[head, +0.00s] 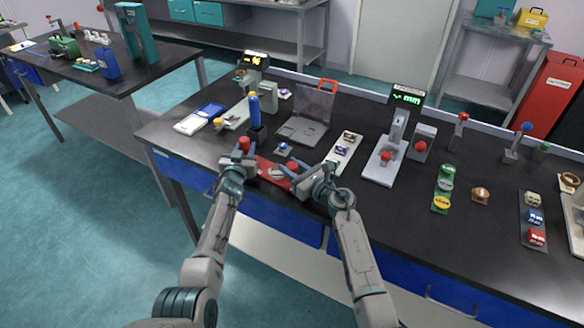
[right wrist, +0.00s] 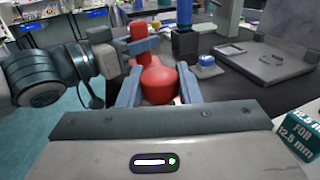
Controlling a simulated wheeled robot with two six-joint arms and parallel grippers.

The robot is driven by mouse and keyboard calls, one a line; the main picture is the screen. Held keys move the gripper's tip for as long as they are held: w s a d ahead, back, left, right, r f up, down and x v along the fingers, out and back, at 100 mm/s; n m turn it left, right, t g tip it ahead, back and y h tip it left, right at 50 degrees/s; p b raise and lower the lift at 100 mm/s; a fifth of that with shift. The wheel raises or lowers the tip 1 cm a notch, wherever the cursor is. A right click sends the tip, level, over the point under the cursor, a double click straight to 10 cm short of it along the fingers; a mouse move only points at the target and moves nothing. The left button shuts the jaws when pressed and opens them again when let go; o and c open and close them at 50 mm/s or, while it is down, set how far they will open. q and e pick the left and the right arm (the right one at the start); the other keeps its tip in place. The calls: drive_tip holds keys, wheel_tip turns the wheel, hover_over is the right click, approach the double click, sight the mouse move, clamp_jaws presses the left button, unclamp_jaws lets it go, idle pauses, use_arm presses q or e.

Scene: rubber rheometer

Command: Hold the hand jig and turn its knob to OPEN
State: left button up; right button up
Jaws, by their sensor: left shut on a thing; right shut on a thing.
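The hand jig is a low red body (head: 264,168) lying at the front edge of the black bench, with a round grey part on its top. A red upright grip (head: 244,143) stands at its left end, and my left gripper (head: 239,161) is shut around it. A red knob (head: 292,166) is at its right end, and my right gripper (head: 299,173) is shut on it. In the right wrist view the red knob (right wrist: 160,82) sits between my two fingers, with the red grip (right wrist: 138,32) behind it in my left gripper (right wrist: 143,47). Any OPEN marking is too small to read.
A blue-handled tool (head: 253,108) stands just behind the jig, beside a small blue-topped piece (head: 283,149). A grey hinged tray (head: 302,130) is behind. A white strip (head: 342,152) with samples and a gauge with a green display (head: 408,97) stand to the right.

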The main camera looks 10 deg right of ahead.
drive_tip(key=n+g+y, duration=0.5)
drive_tip(key=n+g, duration=0.1)
drive_tip(key=g, duration=0.1)
drive_tip(key=shift+w+y, duration=0.1)
drive_tip(key=shift+y, duration=0.3)
drive_tip(key=shift+n+g+y, duration=0.4)
drive_tip(key=shift+n+g, duration=0.55)
drive_tip(key=shift+g, duration=0.55)
drive_tip(key=shift+n+g+y, duration=0.4)
drive_tip(key=shift+n+g, duration=0.55)
drive_tip(key=shift+g, duration=0.55)
drive_tip(key=shift+s+g, duration=0.2)
drive_tip(key=shift+g, duration=0.1)
drive_tip(key=o, duration=1)
drive_tip(key=shift+c, duration=0.2)
drive_tip(key=shift+d, duration=0.1)
drive_tip(key=d, duration=1.1)
drive_tip(key=shift+s+d, duration=0.25)
drive_tip(key=shift+d, duration=0.15)
